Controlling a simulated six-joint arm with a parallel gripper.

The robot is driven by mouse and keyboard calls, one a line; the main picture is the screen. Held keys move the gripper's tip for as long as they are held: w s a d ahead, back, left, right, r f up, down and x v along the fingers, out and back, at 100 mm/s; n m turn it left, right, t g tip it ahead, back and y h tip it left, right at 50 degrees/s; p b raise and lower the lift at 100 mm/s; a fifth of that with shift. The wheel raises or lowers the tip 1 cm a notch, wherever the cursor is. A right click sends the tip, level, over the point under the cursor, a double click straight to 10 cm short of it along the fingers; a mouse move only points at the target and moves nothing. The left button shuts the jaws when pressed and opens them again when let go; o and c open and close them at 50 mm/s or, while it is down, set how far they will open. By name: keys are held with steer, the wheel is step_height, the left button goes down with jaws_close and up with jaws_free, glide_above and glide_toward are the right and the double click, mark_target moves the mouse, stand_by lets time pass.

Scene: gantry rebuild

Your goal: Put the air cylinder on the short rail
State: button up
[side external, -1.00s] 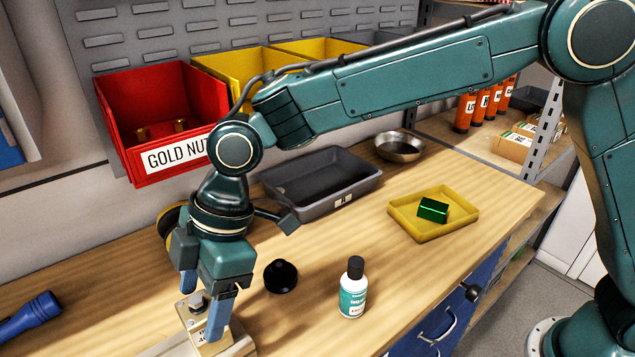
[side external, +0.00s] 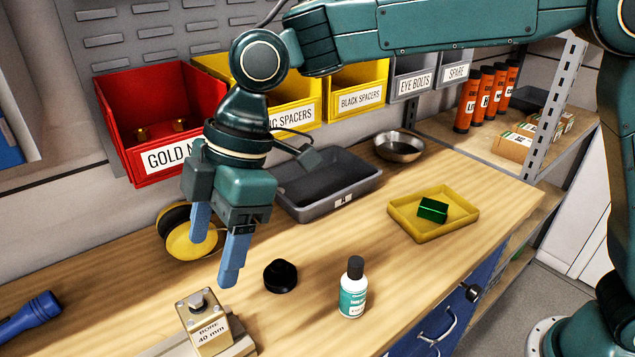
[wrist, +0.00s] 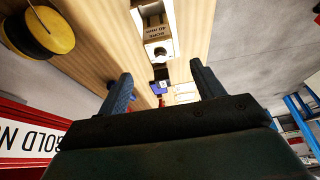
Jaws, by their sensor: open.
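The air cylinder appears to be the beige block marked "BORE 40 mm" (side external: 208,335), with a bolt-like knob on top. It sits upright on a pale metal rail (side external: 243,347) at the front left of the bench, partly cut off by the frame edge. I cannot tell whether this is the short rail. The block also shows beyond my fingers in the wrist view (wrist: 155,30). My gripper (side external: 216,250) is open and empty, its blue fingers above and behind the block, clear of it. Both fingers show apart in the wrist view (wrist: 160,75).
A black knob (side external: 280,276) and white bottle (side external: 353,290) stand right of the block. A yellow-and-black reel (side external: 190,240) is behind my fingers. A blue flashlight (side external: 30,314) lies left. A grey tray (side external: 345,192) and yellow tray (side external: 420,236) with a green block (side external: 433,210) are farther right.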

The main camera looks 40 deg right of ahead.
steer(key=s+d+r+m+t+h, duration=0.1)
steer(key=s+d+r+m+t, duration=0.2)
steer(key=d, duration=0.8)
steer(key=s+d+r+m, duration=0.1)
steer(key=d+r+m, duration=0.35)
steer(key=d, duration=0.55)
steer(key=s+d+f+m+t+h, duration=0.1)
steer(key=s+d+f+m, duration=0.2)
steer(key=s+d+m, duration=0.2)
steer(key=s+d+f+m+t+h, duration=0.1)
steer(key=s+d+m, duration=0.4)
steer(key=s+d, duration=0.5)
step_height(320, 180, down, 2)
steer(key=shift+d+f+t+h, duration=0.1)
steer(key=shift+d+t+h, duration=0.2)
steer(key=shift+d+h, duration=0.45)
